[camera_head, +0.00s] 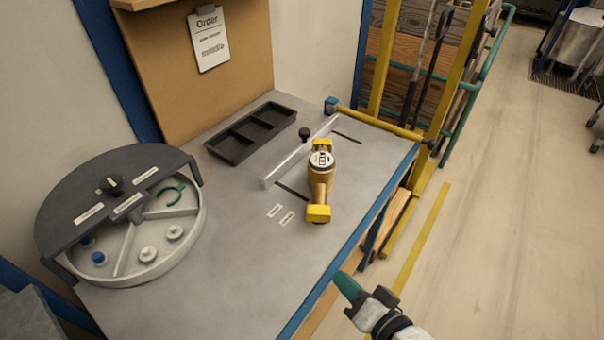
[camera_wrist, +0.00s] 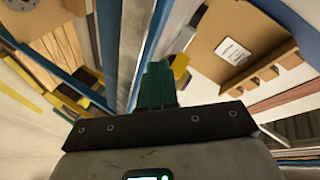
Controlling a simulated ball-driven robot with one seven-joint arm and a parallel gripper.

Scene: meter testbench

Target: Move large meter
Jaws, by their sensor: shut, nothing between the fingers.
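The large meter (camera_head: 321,178) is a brass body with yellow ends and a round dial. It lies on the grey workbench (camera_head: 215,235), beside a clear straight bar with a black knob. My gripper (camera_head: 347,286) has green fingers and is off the front right edge of the bench, apart from the meter. It is shut and empty. In the wrist view my gripper (camera_wrist: 157,80) shows its green fingers together. I cannot make out the meter in the wrist view.
A round container (camera_head: 150,240) with a dark half lid and small parts stands at the bench's left. A black compartment tray (camera_head: 252,133) lies at the back. The clear bar (camera_head: 300,153) stands next to the meter. A yellow and green rack (camera_head: 455,100) stands beyond the bench.

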